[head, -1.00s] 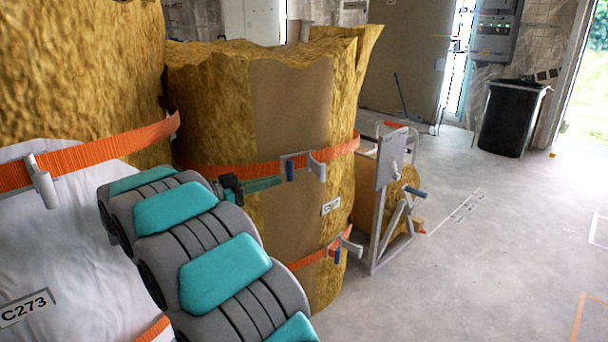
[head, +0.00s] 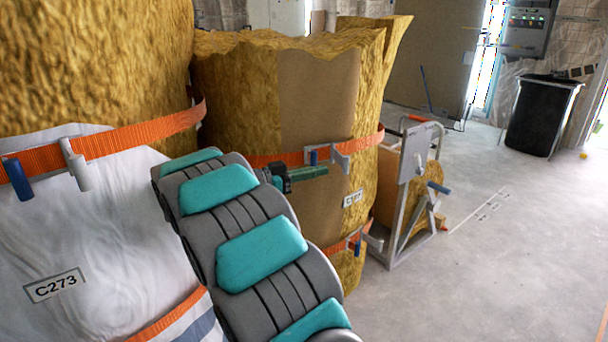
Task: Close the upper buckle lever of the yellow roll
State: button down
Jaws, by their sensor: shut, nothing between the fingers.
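The yellow roll (head: 235,100) stands upright in the middle of the head view, with a brown strip down its front and orange straps around it. I cannot tell how far the lever stands off the roll. My gripper (head: 326,171) has slim green fingers, shut and empty, pointing right just below the blue lever in the picture. Whether they touch it is unclear. My arm hides the roll's lower left.
A lower buckle (head: 358,242) sits on the same roll. A white-wrapped roll (head: 90,225) labelled C273 with its own buckle (head: 75,165) stands close at the left. A metal-framed cart (head: 405,195) is right of the yellow roll. A black bin (head: 540,118) stands further back; the right floor is mostly clear.

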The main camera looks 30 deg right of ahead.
aim_at(341, 160)
jog(key=shift+s+d, duration=0.2)
jog(key=shift+d, duration=0.9)
jog(key=shift+s+d, duration=0.15)
jog(key=shift+d, duration=0.95)
jog(key=shift+s+d+t, duration=0.1)
jog(key=shift+t, duration=0.2)
